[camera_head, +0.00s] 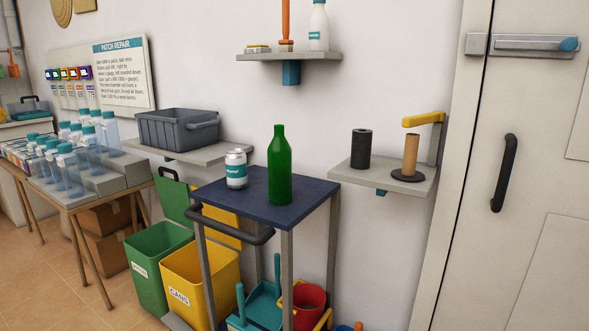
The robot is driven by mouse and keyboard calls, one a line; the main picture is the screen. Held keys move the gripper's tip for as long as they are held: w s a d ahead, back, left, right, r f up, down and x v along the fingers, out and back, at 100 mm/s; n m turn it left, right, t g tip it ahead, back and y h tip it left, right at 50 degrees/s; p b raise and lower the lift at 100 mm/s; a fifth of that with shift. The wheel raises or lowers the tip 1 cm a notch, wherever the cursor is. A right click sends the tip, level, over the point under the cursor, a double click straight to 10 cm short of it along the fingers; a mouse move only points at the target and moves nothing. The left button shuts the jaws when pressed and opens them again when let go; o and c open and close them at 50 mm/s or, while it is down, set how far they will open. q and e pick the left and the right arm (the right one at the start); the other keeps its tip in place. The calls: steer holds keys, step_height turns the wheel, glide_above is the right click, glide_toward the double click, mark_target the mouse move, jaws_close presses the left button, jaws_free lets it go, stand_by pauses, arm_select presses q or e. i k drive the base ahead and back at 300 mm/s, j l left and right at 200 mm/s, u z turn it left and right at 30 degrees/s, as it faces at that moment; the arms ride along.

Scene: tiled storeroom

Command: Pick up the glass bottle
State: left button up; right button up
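A green glass bottle (279,170) stands upright on the dark blue top of a trolley (310,191) in the middle of the head view. A white and teal can (236,169) stands to its left on the same top, apart from it. Neither of my grippers shows in the head view, so nothing is seen touching the bottle.
A shelf with a grey crate (178,130) is behind left. A right shelf (388,178) holds a black cylinder (360,148) and a brown roll holder (410,155). A high shelf (290,56) is above. Green (155,262) and yellow (205,280) bins stand beside the trolley.

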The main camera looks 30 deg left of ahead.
mark_target(279, 152)
steer(key=j+z, duration=0.2)
steer(key=j, duration=0.35)
steer(key=k+j+z, duration=0.15)
steer(key=j, duration=0.8)
steer(key=k+j, duration=0.15)
steer(key=j, duration=0.2)
steer(key=j+z, duration=0.1)
steer(key=j, duration=0.3)
